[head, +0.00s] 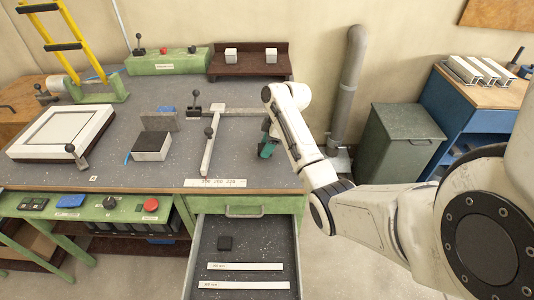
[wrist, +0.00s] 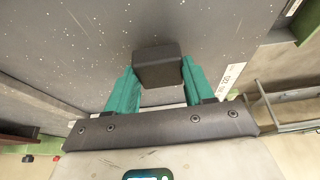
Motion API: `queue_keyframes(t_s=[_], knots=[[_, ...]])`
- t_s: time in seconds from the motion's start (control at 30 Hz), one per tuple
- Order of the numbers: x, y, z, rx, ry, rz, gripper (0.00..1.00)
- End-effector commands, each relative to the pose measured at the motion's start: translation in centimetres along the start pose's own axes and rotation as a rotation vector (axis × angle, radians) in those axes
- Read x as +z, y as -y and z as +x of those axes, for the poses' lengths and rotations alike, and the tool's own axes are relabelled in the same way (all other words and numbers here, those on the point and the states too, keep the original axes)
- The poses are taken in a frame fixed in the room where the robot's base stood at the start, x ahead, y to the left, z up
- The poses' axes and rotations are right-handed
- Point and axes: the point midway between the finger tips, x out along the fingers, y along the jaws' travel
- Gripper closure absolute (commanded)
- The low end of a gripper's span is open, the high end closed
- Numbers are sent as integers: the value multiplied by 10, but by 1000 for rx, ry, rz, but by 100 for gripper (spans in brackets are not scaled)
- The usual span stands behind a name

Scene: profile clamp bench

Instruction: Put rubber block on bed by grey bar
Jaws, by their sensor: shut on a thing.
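My gripper's teal fingers (wrist: 156,88) are shut on a dark rubber block (wrist: 155,65) in the wrist view. In the head view my gripper (head: 267,149) is over the right part of the grey speckled bench bed (head: 250,160); the held block cannot be made out there. A long grey bar (head: 245,112) runs across the bed behind my gripper, meeting a pale bar (head: 212,140) that runs front to back. Whether the held block touches the bed cannot be told.
A green bin (head: 402,145) stands right.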

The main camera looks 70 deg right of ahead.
Motion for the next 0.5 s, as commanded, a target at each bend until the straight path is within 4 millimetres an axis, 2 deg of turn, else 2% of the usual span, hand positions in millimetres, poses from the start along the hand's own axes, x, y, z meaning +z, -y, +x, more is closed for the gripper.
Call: queue_keyframes(t_s=[0.03, 0.1, 0.5], knots=[[6, 0, 12, 1, 0, 1, 78], [8, 0, 17, 1, 0, 1, 78], [8, 0, 18, 0, -1, 0, 78]])
